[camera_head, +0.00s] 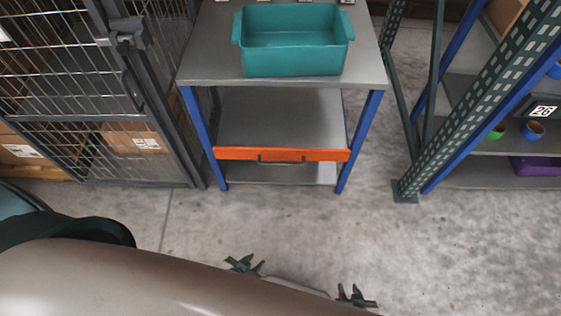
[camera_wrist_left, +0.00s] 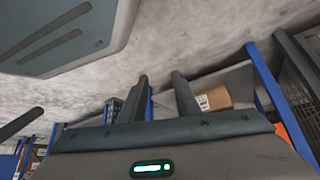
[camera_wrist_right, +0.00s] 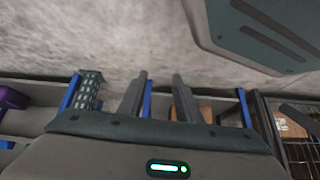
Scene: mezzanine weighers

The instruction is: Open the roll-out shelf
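The roll-out shelf (camera_head: 230,154) has an orange front with a dark bar handle (camera_head: 282,161). It sits low in a grey workbench (camera_head: 215,70) with blue legs, and its front looks about level with the front legs. My left gripper (camera_head: 244,263) and right gripper (camera_head: 356,295) are over the floor in front of the bench, apart from the handle. In the left wrist view, two spread fingers (camera_wrist_left: 160,80) hold nothing. In the right wrist view, the fingers (camera_wrist_right: 157,80) are also spread and empty. An orange part shows at the left wrist view's right edge.
A teal bin (camera_head: 295,62) stands on the bench top. A wire mesh cage (camera_head: 80,90) with boxes inside is on the left. A green and blue rack (camera_head: 460,120) with small bins is on the right. The floor (camera_head: 200,225) before the bench is clear.

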